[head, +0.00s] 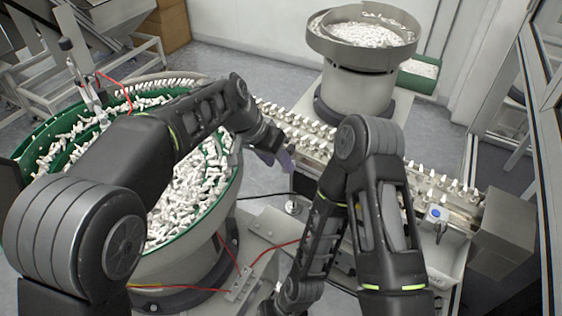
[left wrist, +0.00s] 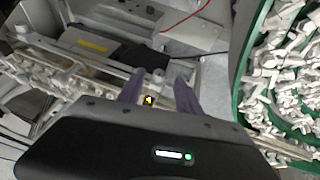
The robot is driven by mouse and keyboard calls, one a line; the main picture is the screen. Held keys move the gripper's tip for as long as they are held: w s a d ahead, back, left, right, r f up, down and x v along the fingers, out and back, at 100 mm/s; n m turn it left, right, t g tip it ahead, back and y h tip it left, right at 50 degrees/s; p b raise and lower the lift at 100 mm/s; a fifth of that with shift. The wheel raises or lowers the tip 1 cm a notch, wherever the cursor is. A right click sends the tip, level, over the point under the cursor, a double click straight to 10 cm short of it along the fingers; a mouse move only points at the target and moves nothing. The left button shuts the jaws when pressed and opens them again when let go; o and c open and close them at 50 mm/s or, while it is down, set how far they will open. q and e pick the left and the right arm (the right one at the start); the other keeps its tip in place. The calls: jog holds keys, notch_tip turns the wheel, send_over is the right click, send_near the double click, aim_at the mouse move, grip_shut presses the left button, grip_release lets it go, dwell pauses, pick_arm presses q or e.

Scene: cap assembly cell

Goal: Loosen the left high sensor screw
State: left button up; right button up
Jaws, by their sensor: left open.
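My left gripper (head: 284,160) reaches over the rail between the bowl and the cap track in the head view. Its two purple-grey fingers are apart and also show in the left wrist view (left wrist: 160,90). A small dark part with a yellow mark (left wrist: 148,100) shows between the fingers. A pale knob-like part (left wrist: 156,78) stands just beyond, near the fingertips. I cannot tell for certain which part is the left high sensor screw, or whether the fingers touch anything. My right arm (head: 365,200) is folded at centre right; its gripper is not visible.
A green-rimmed bowl (head: 239,182) full of white caps stands at left. A second, grey round feeder (head: 357,90) stands at the back. The cap track (head: 308,140) runs to a box (head: 505,228) at right. Red cables (head: 280,247) and a block lie low in front.

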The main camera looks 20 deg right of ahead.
pick_arm(q)
jog(key=shift+x, duration=1.2)
grip_shut()
